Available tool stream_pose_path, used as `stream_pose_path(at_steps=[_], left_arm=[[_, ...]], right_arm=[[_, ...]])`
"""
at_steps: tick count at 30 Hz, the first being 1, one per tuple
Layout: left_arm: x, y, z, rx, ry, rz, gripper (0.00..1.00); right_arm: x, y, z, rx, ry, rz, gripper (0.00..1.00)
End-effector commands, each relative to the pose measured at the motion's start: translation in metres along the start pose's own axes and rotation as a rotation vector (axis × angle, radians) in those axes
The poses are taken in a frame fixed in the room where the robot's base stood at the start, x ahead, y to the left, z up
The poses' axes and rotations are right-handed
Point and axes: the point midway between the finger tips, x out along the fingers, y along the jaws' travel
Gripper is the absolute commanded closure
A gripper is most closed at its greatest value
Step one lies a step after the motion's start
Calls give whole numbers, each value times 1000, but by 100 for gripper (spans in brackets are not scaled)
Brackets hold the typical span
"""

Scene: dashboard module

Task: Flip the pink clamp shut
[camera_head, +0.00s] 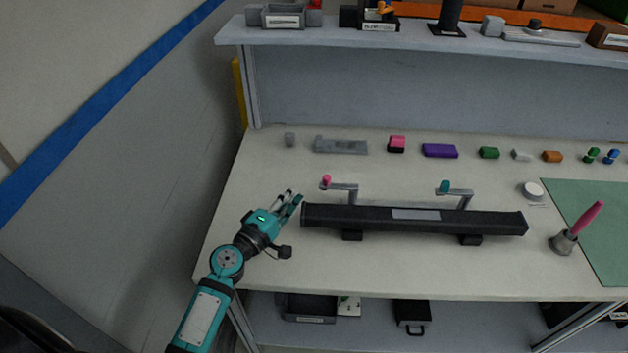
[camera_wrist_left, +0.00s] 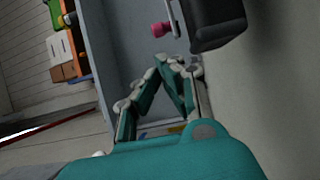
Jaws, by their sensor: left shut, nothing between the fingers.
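The pink clamp (camera_head: 326,181) stands behind the left end of the black dashboard module (camera_head: 365,219). Its grey arm (camera_head: 343,187) lies about level, with the pink tip pointing left, away from the module. The pink tip also shows in the left wrist view (camera_wrist_left: 160,29), beside the dark module end (camera_wrist_left: 215,22). My left gripper (camera_head: 295,198) is shut and empty, just left of the module's left end and a little in front of the pink tip, apart from it. In the left wrist view its fingers (camera_wrist_left: 176,68) come together below the pink tip. My right gripper is not in view.
A teal clamp (camera_head: 445,187) stands behind the module's right part. Several small coloured blocks, such as a purple one (camera_head: 440,151), line the table's back. A grey cup with a pink-handled tool (camera_head: 563,243) stands at right. The table (camera_head: 270,170) is clear left of the clamp.

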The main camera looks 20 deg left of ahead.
Motion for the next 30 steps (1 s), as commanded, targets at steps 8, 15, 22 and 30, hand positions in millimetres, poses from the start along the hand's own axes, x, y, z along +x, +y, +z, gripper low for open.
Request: stream_pose_path(at_steps=[8,15,22,30], left_arm=[[0,-2,0,0,0,0,100],[6,-1,0,-1,0,2,100],[42,0,0,-1,1,2,100],[86,-2,0,-2,0,1,100]], right_arm=[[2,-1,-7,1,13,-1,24],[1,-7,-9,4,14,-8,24],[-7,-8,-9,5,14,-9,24],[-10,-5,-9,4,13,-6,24]])
